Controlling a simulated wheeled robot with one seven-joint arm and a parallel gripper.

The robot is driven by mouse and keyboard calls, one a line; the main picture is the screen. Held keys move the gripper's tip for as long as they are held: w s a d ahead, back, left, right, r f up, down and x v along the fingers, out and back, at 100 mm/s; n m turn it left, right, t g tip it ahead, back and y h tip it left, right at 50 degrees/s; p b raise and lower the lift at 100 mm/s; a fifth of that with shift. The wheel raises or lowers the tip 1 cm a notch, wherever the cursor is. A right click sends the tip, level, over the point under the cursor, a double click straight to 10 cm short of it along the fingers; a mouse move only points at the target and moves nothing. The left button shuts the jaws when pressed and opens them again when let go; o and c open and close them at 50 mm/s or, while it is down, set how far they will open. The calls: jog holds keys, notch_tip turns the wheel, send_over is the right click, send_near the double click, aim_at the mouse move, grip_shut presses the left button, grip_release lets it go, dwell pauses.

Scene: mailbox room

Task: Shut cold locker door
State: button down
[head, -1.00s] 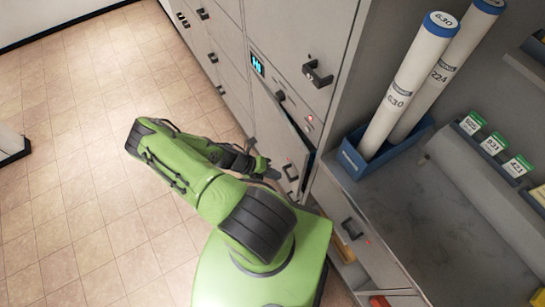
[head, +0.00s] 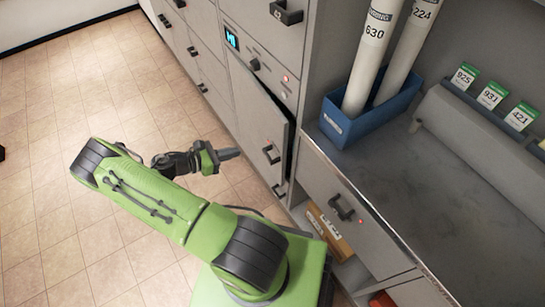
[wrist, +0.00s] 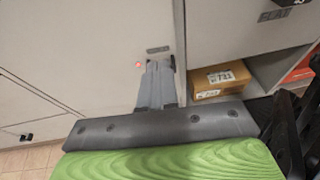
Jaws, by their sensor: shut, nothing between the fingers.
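The cold locker door (head: 257,120) is a grey panel below a small lit display in the head view. It stands slightly ajar, with a dark gap along its right edge. Its dark handle (head: 270,153) is near that edge. My gripper (head: 232,154) is shut and empty, pointing right toward the door, to the left of the handle; I see no clear contact. In the wrist view, the closed fingers (wrist: 157,75) reach toward grey cabinet fronts, near a small red light. The fingers hide part of the front there.
The blue bin (head: 370,112) with long tubes stands on the grey counter (head: 440,200) at right. A drawer (head: 345,205) is below, above a shelf with a cardboard box (head: 328,232), also in the wrist view (wrist: 222,80).

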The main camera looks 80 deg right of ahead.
aim_at(278, 137)
jog(key=x, duration=0.4)
jog(key=b+x, duration=0.1)
jog(key=x, duration=0.4)
jog(key=r+b+x, duration=0.1)
jog(key=x, duration=0.3)
jog(key=shift+s+d, duration=0.2)
jog(key=shift+d, duration=0.1)
jog(key=shift+s+d, duration=0.15)
jog(key=s+d, duration=0.3)
jog(key=shift+s, duration=0.1)
jog(key=shift+s+r, duration=0.25)
jog(key=shift+d, duration=0.1)
jog(key=shift+w+a, duration=0.3)
jog(key=a+f+p+v, duration=0.1)
jog(key=p+v, duration=0.1)
jog(key=v, duration=1.1)
jog(key=shift+a, duration=0.2)
